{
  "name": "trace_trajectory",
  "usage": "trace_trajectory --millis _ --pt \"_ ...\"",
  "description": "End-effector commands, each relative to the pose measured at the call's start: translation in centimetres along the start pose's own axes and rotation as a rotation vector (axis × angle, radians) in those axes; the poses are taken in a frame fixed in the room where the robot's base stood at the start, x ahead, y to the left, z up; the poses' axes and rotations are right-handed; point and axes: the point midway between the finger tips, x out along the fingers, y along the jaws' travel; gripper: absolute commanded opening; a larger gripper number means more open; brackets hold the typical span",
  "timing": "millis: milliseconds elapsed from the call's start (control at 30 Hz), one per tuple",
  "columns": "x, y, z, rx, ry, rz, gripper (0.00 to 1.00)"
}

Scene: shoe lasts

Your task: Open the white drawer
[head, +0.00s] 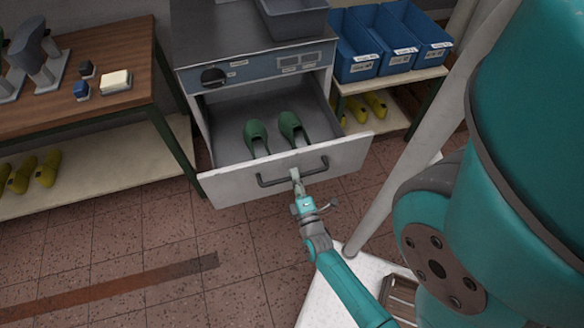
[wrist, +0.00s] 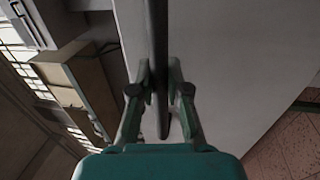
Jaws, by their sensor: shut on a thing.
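The white drawer (head: 225,187) stands pulled well out of the grey cabinet in the head view. Two green shoe lasts, one on the left (head: 256,138) and one on the right (head: 292,129), lie inside it. A dark bar handle (head: 315,170) runs across the drawer front. My gripper (head: 297,178) is at the middle of this handle, shut on it. In the wrist view the handle (wrist: 159,40) passes between the two fingers of my gripper (wrist: 160,85), with the pale drawer front (wrist: 215,60) beside it.
A wooden table (head: 125,50) with several objects stands at the left. Blue bins (head: 357,68) stand on a shelf at the right, with yellow lasts (head: 376,105) below. A grey tray (head: 295,22) sits on the cabinet. A pale post (head: 405,165) stands right of the drawer. The tiled floor in front is clear.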

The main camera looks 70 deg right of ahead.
Motion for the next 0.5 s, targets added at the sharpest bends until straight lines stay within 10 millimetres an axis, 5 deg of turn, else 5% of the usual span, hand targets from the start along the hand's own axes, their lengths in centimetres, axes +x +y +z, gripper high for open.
trace_trajectory --millis 467,500 --pt "-0.57 0.01 -0.02 0.000 0.001 -0.003 0.00" --pt "-0.57 0.01 -0.02 0.000 0.001 -0.003 0.22"
